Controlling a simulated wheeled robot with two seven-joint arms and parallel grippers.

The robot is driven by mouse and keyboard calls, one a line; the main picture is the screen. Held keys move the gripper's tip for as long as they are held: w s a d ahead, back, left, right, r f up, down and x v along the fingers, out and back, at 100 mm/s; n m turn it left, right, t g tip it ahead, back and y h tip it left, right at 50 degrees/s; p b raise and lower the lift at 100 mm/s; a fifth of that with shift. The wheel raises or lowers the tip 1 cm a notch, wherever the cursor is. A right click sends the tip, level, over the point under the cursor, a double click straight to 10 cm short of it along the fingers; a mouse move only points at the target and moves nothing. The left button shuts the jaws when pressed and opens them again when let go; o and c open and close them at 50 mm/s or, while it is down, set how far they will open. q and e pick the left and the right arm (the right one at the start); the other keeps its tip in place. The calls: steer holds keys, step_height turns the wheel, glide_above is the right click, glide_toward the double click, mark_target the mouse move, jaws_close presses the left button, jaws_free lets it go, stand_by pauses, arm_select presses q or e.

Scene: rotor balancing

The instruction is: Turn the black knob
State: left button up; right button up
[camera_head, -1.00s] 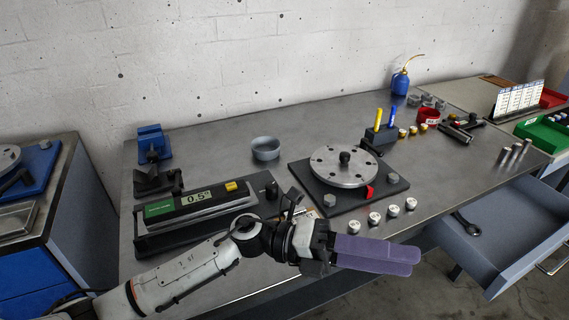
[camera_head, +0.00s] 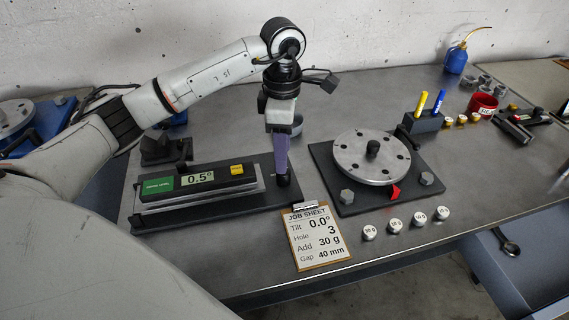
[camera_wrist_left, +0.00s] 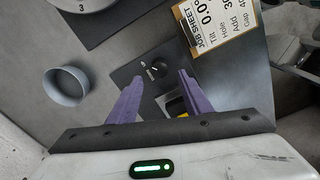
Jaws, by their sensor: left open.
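The black knob (camera_head: 283,181) stands on the right end of the dark base of the level device (camera_head: 199,181), whose display reads 0.5°. My left gripper (camera_head: 282,168) points down right above the knob, its purple fingers apart. In the left wrist view the knob (camera_wrist_left: 158,69) shows between the tips of the open left gripper (camera_wrist_left: 160,76). I cannot tell whether either finger touches it. My right gripper is out of view.
A clipboard job sheet (camera_head: 316,238) lies right of the base, reading Tilt 0.0°. The rotor disc (camera_head: 350,165) on its black plate stands further right, with several silver weights (camera_head: 394,226) in front.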

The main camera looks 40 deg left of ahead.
mark_target(283, 177)
arm_select(q)
steer(key=shift+w+f, duration=0.1)
steer(key=shift+f, duration=2.55)
steer(key=c, duration=1.1)
steer(key=shift+o, duration=0.2)
steer(key=shift+n, duration=0.3)
steer(key=n, duration=0.9)
steer(key=shift+r, duration=0.1)
